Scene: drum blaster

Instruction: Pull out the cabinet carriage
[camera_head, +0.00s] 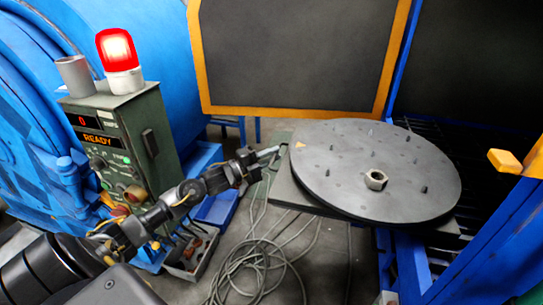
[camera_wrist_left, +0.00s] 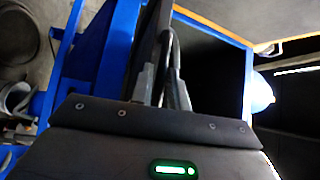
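The cabinet carriage is a dark flat base (camera_head: 288,190) carrying a round grey turntable (camera_head: 340,170) with several small pegs and a hex nut (camera_head: 376,179). It sticks out of the blue and orange cabinet on the right. My left gripper (camera_head: 262,160) is at the carriage's left edge, by a light grey bar (camera_head: 269,150). My right gripper is out of view.
A green control box (camera_head: 125,140) with a lit red beacon (camera_head: 118,55) and a grey cup (camera_head: 75,76) stands at the left. Loose cables (camera_head: 255,270) lie on the floor below the carriage. An orange-framed dark panel (camera_head: 300,55) stands behind.

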